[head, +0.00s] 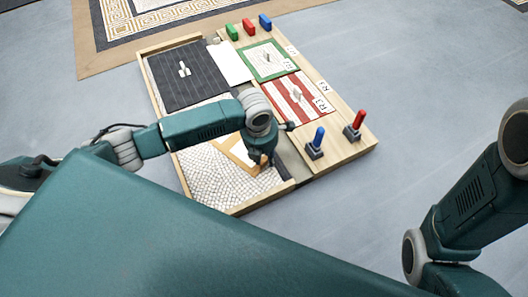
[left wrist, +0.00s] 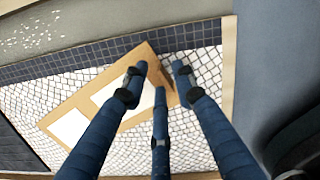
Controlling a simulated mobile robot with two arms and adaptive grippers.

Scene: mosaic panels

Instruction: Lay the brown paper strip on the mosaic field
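The brown paper strip (left wrist: 78,101) carries white patches and lies slantwise over the white mosaic field (head: 218,178). In the head view the strip (head: 229,150) shows partly behind my left arm. In the left wrist view, my left gripper (left wrist: 160,76) has its fingertips spread around a brown upright piece at the strip's right end. I cannot tell whether they press on it, nor whether the strip rests flat. In the head view my left gripper (head: 259,171) points down over the field. My right arm shows at the right, but its gripper is out of view.
A wooden tray holds a dark panel (head: 197,82), a green-edged panel (head: 263,68) and a red-striped panel (head: 282,107). Blue (head: 316,142) and red (head: 358,122) upright handles stand on the wooden border. Small coloured blocks (head: 248,27) sit at the far end.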

